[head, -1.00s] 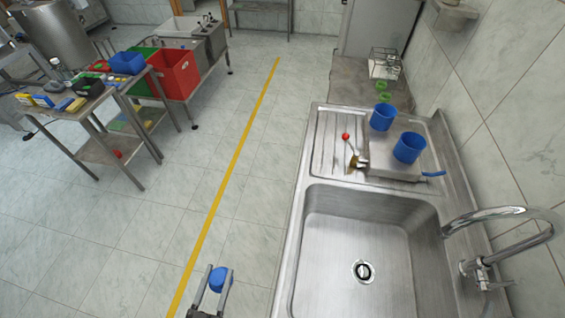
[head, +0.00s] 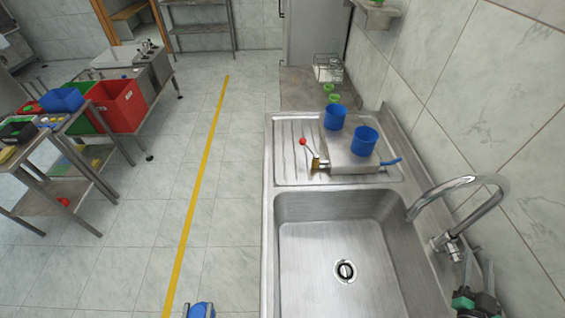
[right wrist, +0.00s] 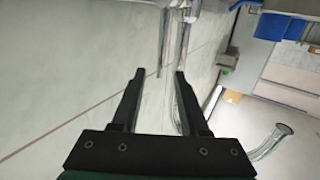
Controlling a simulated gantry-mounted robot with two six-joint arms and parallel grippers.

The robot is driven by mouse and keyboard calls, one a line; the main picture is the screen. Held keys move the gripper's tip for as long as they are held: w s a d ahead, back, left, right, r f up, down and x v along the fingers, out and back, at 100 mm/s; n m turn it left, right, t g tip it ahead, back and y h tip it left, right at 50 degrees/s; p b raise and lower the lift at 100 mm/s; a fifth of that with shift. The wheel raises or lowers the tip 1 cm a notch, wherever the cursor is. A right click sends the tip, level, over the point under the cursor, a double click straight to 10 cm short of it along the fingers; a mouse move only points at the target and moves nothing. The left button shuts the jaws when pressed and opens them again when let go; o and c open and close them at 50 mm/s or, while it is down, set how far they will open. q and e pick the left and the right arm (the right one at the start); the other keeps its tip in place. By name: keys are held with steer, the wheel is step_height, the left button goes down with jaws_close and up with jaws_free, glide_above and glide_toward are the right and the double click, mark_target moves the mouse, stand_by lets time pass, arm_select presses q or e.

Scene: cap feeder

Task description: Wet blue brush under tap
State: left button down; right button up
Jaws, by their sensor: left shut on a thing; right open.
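The chrome tap (head: 470,182) arches over the right side of the steel sink (head: 300,215) in the head view. My left gripper (head: 200,313) is at the bottom edge of the head view, left of the sink. It is shut on a rounded blue thing (head: 201,308), likely the blue brush; most of it is cut off by the frame. My right gripper (head: 474,302) is at the lower right of the head view, below the tap's base. In the right wrist view, the right gripper (right wrist: 160,74) is open with nothing clearly held, and chrome pipework (right wrist: 184,55) shows near its right finger.
Two blue cups (head: 335,117) (head: 363,141) stand on a metal block (head: 345,160) on the drainboard behind the sink. A red-knobbed lever (head: 303,142) and a blue handle (head: 392,161) are at its sides. The tiled wall (head: 500,110) bounds the right.

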mark_target(479, 250)
arm_select(q)
steer(key=shift+f+b, duration=0.3)
steer(key=shift+f, duration=0.2)
arm_select(e)
steer(key=x, duration=0.4)
steer(key=shift+w+d, duration=0.25)
steer(key=shift+w, duration=0.05)
jaws_close()
stand_by(0.4)
